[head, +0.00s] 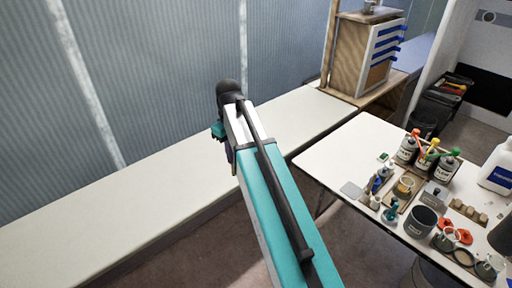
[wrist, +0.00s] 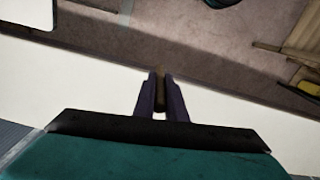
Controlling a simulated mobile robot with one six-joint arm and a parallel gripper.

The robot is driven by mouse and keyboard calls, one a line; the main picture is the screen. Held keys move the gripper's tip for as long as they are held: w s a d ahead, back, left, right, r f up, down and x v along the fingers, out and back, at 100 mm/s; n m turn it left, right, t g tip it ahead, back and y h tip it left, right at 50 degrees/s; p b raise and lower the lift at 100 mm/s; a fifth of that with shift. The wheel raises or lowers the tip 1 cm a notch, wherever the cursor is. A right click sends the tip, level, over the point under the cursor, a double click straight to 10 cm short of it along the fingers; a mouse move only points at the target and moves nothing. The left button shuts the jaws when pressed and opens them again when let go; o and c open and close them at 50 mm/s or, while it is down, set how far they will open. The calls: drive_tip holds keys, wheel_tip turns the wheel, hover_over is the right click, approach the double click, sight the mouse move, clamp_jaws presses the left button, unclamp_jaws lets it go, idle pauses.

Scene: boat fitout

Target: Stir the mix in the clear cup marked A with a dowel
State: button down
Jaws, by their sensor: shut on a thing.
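My gripper (wrist: 160,80) is shut on a thin brown piece (wrist: 159,92), which looks like a wooden dowel seen nearly end-on. Its far end is hard to make out. In the head view my arm reaches out over the long white bench, away from the worktable, and hides the fingers. On the worktable, a small cup with amber contents (head: 404,187) stands on a board. Other clear-looking cups, one near the front (head: 446,240) and one at the front right (head: 488,268), are also there. I cannot read a letter A on any cup.
The worktable (head: 345,150) holds several bottles with coloured tops (head: 408,150), a dark grey mug (head: 421,222), a white jug (head: 497,168) and orange parts. The long white bench (head: 150,205) is bare. A wooden drawer cabinet (head: 365,55) stands at the back.

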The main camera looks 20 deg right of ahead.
drive_tip(key=a, duration=0.6)
drive_tip(key=shift+s+n, duration=0.15)
drive_tip(key=shift+n, duration=0.15)
